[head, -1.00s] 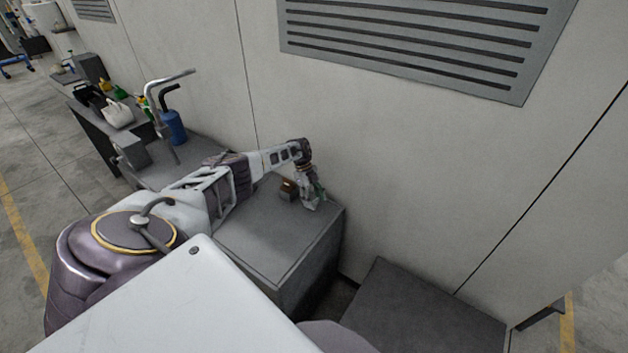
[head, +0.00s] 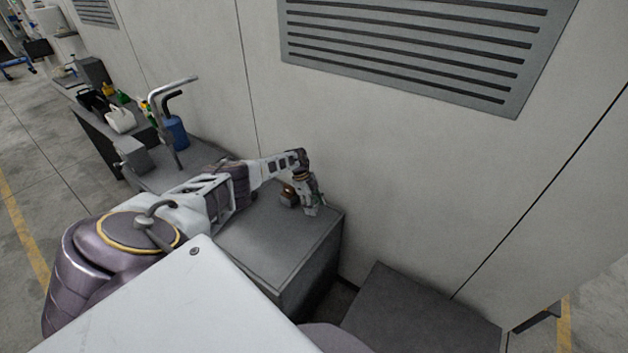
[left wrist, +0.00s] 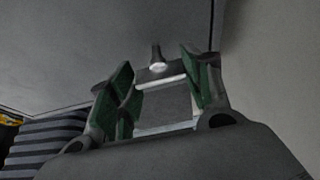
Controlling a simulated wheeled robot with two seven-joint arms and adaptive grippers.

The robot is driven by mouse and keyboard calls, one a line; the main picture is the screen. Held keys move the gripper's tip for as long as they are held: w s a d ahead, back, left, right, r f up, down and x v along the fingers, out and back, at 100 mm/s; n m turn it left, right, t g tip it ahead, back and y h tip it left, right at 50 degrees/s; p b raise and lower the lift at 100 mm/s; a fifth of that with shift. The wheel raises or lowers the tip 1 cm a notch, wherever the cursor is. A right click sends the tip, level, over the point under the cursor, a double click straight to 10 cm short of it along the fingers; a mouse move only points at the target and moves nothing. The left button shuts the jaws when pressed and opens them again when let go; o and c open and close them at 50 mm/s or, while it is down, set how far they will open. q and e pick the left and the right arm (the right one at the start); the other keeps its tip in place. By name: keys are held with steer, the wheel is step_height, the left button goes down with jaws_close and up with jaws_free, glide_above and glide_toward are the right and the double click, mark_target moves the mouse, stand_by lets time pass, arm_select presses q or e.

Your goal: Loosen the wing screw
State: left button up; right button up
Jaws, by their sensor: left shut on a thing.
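My left gripper (head: 312,208) is low over the far end of a grey cabinet top (head: 255,238), close to the pale wall. In the left wrist view the green-padded fingers of my left gripper (left wrist: 160,85) stand some way apart, shut on a grey part between them. A small dark stem with a pale round end (left wrist: 157,66), seemingly the wing screw, shows between the fingertips. Its wings cannot be made out clearly. In the head view the screw is hidden or too small to tell. My right gripper is not in view.
A small brown block (head: 289,196) sits on the cabinet beside my left gripper. A blue bottle (head: 176,134), a bent grey pipe (head: 160,105) and a white jug (head: 120,120) stand farther left. A lower dark box (head: 415,315) is at right. The wall has a vent (head: 410,50).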

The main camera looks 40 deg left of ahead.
arm_select(q)
steer(key=o, duration=1)
steer(key=shift+f, duration=0.15)
steer(key=shift+v, duration=6.05)
steer(key=shift+f, duration=0.1)
